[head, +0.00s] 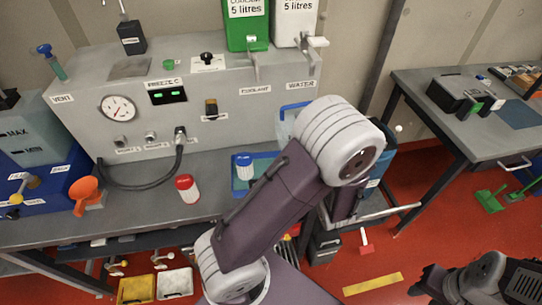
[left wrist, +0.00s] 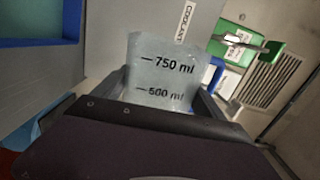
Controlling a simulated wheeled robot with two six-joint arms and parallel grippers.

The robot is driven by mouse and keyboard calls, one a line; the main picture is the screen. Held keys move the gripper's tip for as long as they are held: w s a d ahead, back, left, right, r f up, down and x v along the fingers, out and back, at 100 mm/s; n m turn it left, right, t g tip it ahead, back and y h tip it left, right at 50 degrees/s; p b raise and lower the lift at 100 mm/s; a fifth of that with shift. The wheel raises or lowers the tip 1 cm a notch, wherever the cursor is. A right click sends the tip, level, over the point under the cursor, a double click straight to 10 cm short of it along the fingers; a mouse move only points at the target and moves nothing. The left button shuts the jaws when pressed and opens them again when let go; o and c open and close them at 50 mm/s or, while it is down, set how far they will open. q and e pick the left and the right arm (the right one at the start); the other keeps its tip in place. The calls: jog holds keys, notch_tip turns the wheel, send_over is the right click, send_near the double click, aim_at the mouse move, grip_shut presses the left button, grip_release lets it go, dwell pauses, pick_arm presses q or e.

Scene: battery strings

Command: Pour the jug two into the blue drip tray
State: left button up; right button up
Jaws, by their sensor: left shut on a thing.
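My left arm crosses the middle of the head view and hides its own gripper there. In the left wrist view my left gripper (left wrist: 150,112) is shut on a translucent jug (left wrist: 163,72) with 750 ml and 500 ml marks. No number shows on it. A pale jug-like part with a blue edge (head: 290,112) shows behind my arm in the head view. The blue drip tray (head: 238,186) lies on the bench, partly hidden by my arm, with a blue-capped white bottle at it. My right gripper (head: 432,280) is at the lower right; its jaws are unclear.
A grey machine (head: 225,100) with a gauge, display and hose stands behind the bench. Green coolant (head: 246,22) and white water (head: 293,20) containers sit above it. A second table (head: 475,130) is right.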

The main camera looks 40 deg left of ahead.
pick_arm(q)
jog(key=b, duration=0.2)
jog(key=shift+f+b, duration=0.35)
jog(key=shift+b, duration=0.05)
jog(key=shift+r, duration=0.25)
jog(key=shift+r+p, duration=0.1)
jog(key=shift+p, duration=0.45)
jog(key=f+m+p, duration=0.1)
jog(key=m+p, duration=0.1)
jog(key=f+m+p, duration=0.1)
jog(key=m+p, duration=0.1)
jog(key=m, duration=0.1)
jog(key=w+d+f+m+p, duration=0.1)
jog(key=m+p, duration=0.1)
jog(key=m, duration=0.1)
jog(key=shift+w+f, duration=0.1)
jog(key=shift+f, duration=0.15)
jog(key=shift+w+d+f+m+p, duration=0.45)
jog(key=shift+m+p, duration=0.25)
jog(key=shift+m, duration=1.05)
jog(key=shift+w+d+f+m+p, duration=0.3)
jog(key=shift+w+m+p, duration=0.3)
jog(key=shift+m, duration=1.2)
jog(key=shift+w+d+f+m+p, duration=0.4)
jog(key=shift+m+p, duration=0.35)
jog(key=shift+m, duration=1)
